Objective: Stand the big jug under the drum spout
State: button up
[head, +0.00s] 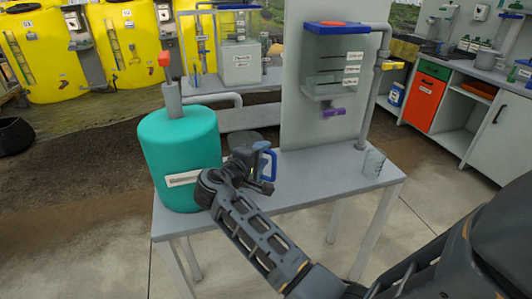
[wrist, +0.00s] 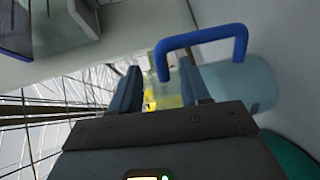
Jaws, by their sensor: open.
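The teal drum (head: 180,158) stands at the left of the grey table. A grey pipe (head: 215,98) leaves its top and bends down at the right, over the table's back. The big jug, with its blue handle (head: 265,162), is largely hidden behind my gripper (head: 258,174) in the head view. In the wrist view its pale blue translucent body (wrist: 240,85) lies to the right, and the blue handle (wrist: 205,36) arches above the fingers. My gripper (wrist: 160,88) is open close to the handle. I cannot tell whether they touch. A yellowish patch shows between the fingers.
A smaller clear jug (head: 373,162) stands at the table's right. A grey panel (head: 300,85) behind carries a clear tank with a purple tap (head: 333,112). A grey disc (head: 245,140) is partly visible behind my gripper. The table's front middle is clear.

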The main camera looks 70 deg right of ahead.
jog(key=v, duration=0.9)
jog(key=s+a+f+n+t+y, duration=0.35)
jog(key=a+f+t, duration=0.45)
jog(key=f, duration=0.4)
jog(key=s+a+f+n+t+y, duration=0.25)
jog(key=s+a+y, duration=0.5)
jog(key=a, duration=0.45)
jog(key=s+a+r+m+t+y, duration=0.25)
jog(key=s+a+r+t, duration=0.2)
jog(key=s+a, duration=0.4)
jog(key=s+d+r+m+t+y, duration=0.1)
jog(key=s+r+m+y, duration=0.1)
jog(key=s+r, duration=0.5)
notch_tip(320, 180, up, 4)
jog(key=shift+s+d+r+t+b, duration=0.15)
jog(key=shift+s+t+b, duration=0.15)
jog(key=shift+s+b, duration=0.1)
